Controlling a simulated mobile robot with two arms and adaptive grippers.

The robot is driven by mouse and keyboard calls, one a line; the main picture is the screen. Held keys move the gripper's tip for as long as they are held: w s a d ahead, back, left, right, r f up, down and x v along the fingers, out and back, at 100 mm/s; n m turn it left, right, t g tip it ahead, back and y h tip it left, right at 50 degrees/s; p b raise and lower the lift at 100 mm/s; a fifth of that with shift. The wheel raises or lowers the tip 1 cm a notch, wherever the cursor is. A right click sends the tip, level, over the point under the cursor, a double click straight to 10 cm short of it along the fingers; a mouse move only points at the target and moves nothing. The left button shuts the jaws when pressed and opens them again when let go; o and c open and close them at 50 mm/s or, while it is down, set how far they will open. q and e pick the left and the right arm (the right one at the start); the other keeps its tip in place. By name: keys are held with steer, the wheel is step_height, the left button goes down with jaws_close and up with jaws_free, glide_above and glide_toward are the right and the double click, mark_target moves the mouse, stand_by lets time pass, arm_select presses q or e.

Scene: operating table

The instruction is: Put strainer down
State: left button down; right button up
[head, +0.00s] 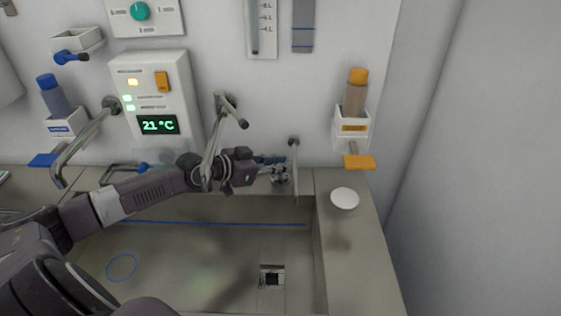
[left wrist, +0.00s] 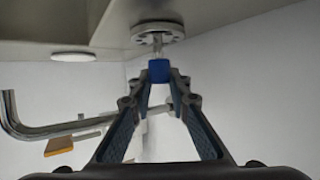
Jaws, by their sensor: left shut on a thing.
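My left gripper (head: 263,168) reaches in from the left over the back of the basin. In the left wrist view its fingers (left wrist: 160,80) are shut on the blue knob (left wrist: 159,71) of the strainer, a round metal disc with holes (left wrist: 157,35). The strainer also shows in the head view (head: 280,175), small and held above the basin's back part, to the left of the right-hand ledge. The square drain (head: 272,276) lies in the basin floor, well apart from the strainer. My right gripper is not in view.
A white round disc (head: 345,198) lies on the right ledge (head: 352,262); it also shows in the left wrist view (left wrist: 73,57). Metal taps (head: 218,135) stand out from the back wall near my arm. An orange-capped bottle (head: 356,92) hangs above the ledge. The basin floor is mostly clear.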

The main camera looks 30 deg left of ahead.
arm_select(q)
steer(key=shift+f, duration=0.1)
steer(key=c, duration=1.8)
jaws_free()
